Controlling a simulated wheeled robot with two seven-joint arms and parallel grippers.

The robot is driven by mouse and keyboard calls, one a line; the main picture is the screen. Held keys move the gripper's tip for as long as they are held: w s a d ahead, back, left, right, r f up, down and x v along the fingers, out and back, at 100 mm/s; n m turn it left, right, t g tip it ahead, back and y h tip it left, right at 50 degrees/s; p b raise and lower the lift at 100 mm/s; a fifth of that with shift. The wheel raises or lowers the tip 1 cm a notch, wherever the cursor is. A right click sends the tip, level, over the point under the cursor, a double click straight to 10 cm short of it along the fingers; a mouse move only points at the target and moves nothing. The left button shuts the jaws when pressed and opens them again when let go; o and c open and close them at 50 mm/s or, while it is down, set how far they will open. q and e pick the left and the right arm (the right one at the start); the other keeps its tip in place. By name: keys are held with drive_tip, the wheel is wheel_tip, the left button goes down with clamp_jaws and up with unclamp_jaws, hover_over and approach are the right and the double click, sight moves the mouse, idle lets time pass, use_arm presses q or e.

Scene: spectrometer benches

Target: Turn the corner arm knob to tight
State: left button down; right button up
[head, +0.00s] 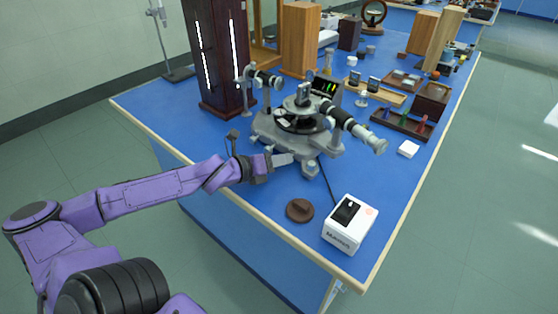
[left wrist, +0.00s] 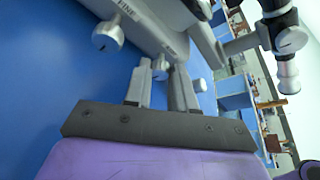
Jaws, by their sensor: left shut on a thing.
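The grey spectrometer (head: 325,147) stands on the blue bench, with its round table and black-and-silver tubes. My left gripper (head: 290,159) reaches its near side, low at the base. In the left wrist view my left gripper (left wrist: 166,78) has its two grey fingers close together around a small grey knob (left wrist: 160,66) under an arm of the instrument. The fingers hide most of this knob, and I cannot read its setting. A larger round knob (left wrist: 106,36) sits to its left beside the word FINE, apart from the fingers. My right gripper does not show.
A white box (head: 347,230) with a black panel and a brown disc (head: 299,210) lie near the front bench edge. A dark lamp tower (head: 219,55) stands behind left. Small trays fill the bench's right side.

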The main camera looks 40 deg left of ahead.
use_arm(q)
drive_tip(key=m+y, duration=0.1)
drive_tip(key=m+y+b, duration=0.1)
drive_tip(key=m, duration=0.1)
drive_tip(key=shift+d, duration=0.25)
drive_tip(key=m+y+b, duration=0.1)
drive_tip(key=m+y, duration=0.1)
drive_tip(key=m, duration=0.1)
drive_tip(key=shift+d, duration=0.2)
drive_tip(key=m+y+b, duration=0.1)
drive_tip(key=m+y, duration=0.1)
drive_tip(key=m, duration=0.1)
drive_tip(key=shift+s+d, duration=0.1)
drive_tip(key=shift+d, duration=0.1)
drive_tip(key=shift+d+f+m+t+y+b, duration=0.15)
drive_tip(key=shift+m+t+y+b, duration=0.2)
drive_tip(key=shift+m+y, duration=0.75)
drive_tip(key=shift+m, duration=0.3)
drive_tip(key=c, duration=0.9)
unclamp_jaws()
drive_tip(key=shift+c, duration=0.2)
